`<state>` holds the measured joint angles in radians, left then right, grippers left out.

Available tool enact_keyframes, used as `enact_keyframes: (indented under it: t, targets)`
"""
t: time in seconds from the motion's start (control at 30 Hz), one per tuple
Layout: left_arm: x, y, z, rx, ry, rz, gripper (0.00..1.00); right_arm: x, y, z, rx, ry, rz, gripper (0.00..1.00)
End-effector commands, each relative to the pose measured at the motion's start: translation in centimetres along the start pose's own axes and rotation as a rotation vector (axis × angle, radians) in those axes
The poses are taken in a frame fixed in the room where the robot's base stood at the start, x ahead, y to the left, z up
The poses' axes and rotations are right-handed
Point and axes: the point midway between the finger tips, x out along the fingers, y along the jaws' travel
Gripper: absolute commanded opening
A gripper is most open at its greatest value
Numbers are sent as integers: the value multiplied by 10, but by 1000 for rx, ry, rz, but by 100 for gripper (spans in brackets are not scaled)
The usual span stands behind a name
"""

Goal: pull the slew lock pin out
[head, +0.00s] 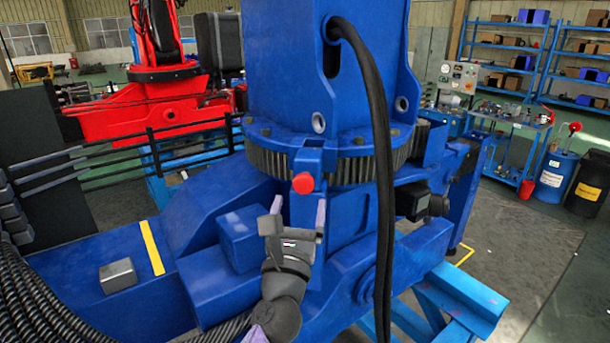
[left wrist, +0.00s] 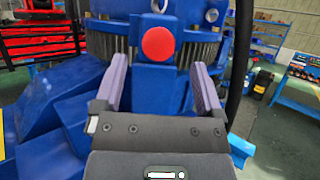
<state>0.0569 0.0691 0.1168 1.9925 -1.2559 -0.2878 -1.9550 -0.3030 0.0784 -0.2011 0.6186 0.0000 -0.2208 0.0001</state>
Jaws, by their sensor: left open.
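The slew lock pin shows as a round red knob (head: 303,183) on a blue bracket at the front of the toothed slew ring (head: 262,160). In the left wrist view the red knob (left wrist: 158,44) is straight ahead, just beyond and between the fingertips. The pin's shaft is hidden. My left gripper (head: 298,208) is open and empty, below the knob in the head view and apart from it. In the left wrist view its two purple fingers (left wrist: 160,75) are spread wide. My right gripper is not in view.
A thick black hose (head: 380,150) hangs down just right of the knob. The blue crane column (head: 280,60) rises above the ring. A grey block (head: 117,275) lies on the blue beam at left. Shelves (head: 510,50) and drums (head: 555,172) stand far right.

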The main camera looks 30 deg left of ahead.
Motion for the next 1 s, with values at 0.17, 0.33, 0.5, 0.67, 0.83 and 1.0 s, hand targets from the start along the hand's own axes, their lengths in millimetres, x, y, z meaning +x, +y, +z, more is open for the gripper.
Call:
enact_keyframes:
  t: [0.17, 0.33, 0.5, 0.67, 0.83, 1.0]
  targets:
    - [43, 0, 3, -5, 0, 3, 89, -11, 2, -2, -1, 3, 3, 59]
    - [68, 1, 1, -6, 2, 3, 89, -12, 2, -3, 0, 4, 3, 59]
    - [76, 1, 0, -7, 3, 2, 89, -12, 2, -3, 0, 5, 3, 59]
    - [76, 1, 0, -8, 3, 2, 89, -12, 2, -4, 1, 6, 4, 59]
    - [76, 1, 0, -8, 3, 2, 61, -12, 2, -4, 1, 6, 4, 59]
    - [76, 1, 0, -8, 3, 2, 25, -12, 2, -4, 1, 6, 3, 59]
